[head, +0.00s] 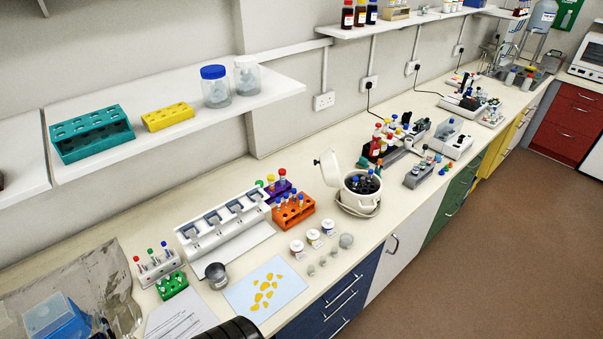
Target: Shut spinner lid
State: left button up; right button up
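The spinner (357,205) is a small white round machine on the bench, right of the orange rack in the head view. Its white lid (328,169) stands open, tipped up at the left side of the bowl. Inside the open bowl is a dark rotor (362,185) holding several tubes, some with blue caps. Nothing touches the lid. No fingertips of my left or right gripper show in this view.
An orange tube rack (293,214) and a purple rack (283,193) stand left of the spinner. White jars (314,238) stand in front of them. A grey rack (421,175) stands to the right. A shelf (180,130) overhangs the bench's back left.

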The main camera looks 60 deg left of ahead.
aim_at(327, 161)
jog(key=u, duration=1.7)
